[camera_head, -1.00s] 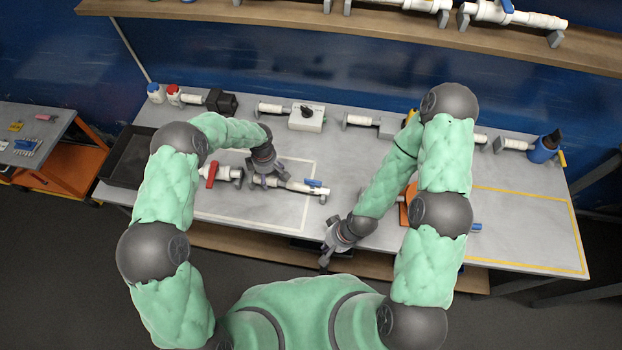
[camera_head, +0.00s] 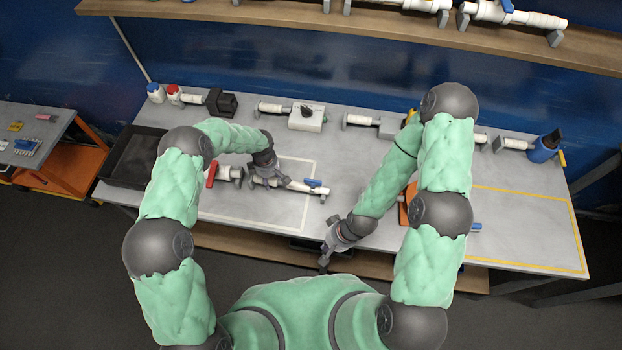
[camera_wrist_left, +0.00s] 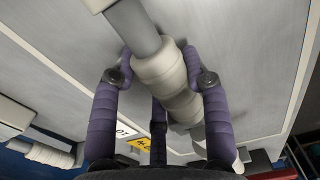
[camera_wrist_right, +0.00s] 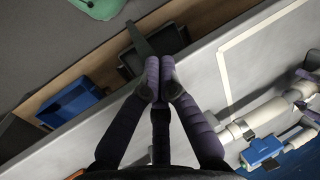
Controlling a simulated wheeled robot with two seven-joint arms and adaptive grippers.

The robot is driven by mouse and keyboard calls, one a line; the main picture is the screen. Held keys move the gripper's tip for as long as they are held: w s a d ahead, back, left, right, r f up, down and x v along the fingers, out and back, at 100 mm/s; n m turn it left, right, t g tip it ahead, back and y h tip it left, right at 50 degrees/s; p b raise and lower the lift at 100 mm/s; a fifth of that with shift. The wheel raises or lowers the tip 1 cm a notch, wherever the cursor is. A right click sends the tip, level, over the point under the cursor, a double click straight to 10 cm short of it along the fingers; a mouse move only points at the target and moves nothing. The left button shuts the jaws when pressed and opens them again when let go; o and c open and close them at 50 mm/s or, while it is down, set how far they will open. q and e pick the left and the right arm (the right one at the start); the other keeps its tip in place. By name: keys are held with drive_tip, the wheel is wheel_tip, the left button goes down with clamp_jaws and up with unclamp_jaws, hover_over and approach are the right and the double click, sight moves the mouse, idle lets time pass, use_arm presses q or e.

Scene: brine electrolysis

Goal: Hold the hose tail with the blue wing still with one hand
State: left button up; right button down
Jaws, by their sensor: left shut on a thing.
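In the left wrist view, the purple fingers (camera_wrist_left: 158,58) lie on both sides of the cream body (camera_wrist_left: 160,68). In the right wrist view, the blue wing (camera_wrist_right: 263,151) shows at lower right. My right gripper (camera_head: 326,262) is shut and empty in front of the bench's front edge; its fingertips (camera_wrist_right: 157,68) touch each other.
A white fitting with a red wing (camera_head: 211,174) lies just left of my left gripper. A dark tray (camera_head: 128,160) sits at the bench's left end. A switch box (camera_head: 307,118) and several fittings line the back. The yellow-outlined area (camera_head: 530,230) at right is mostly clear.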

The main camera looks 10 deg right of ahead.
drive_tip(key=c, duration=1.5)
unclamp_jaws()
drive_tip(key=o, duration=0.3)
drive_tip(key=shift+w+d, duration=0.1)
drive_tip(key=shift+w, duration=0.2)
drive_tip(key=w+d+m+h, duration=0.1)
drive_tip(key=w, duration=0.2)
drive_tip(key=w+d+m+t+h, duration=0.1)
drive_tip(key=w+d+m, duration=0.1)
drive_tip(key=w, duration=0.2)
drive_tip(key=w+d+r+m+t+h, duration=0.1)
drive_tip(key=w, duration=0.2)
drive_tip(key=shift+w+d+m, duration=0.15)
drive_tip(key=shift+d+m, duration=0.15)
drive_tip(key=shift+m, duration=0.1)
drive_tip(key=w+d+r+m+h, duration=0.3)
drive_tip(key=w+r+m, duration=0.2)
drive_tip(key=w+m, duration=0.15)
wheel_tip(320, 180, up, 11)
drive_tip(key=m+g+y, duration=0.2)
drive_tip(key=m, duration=0.6)
hover_over(311, 181)
drive_tip(key=shift+f, duration=6.15)
drive_tip(key=shift+c, duration=0.3)
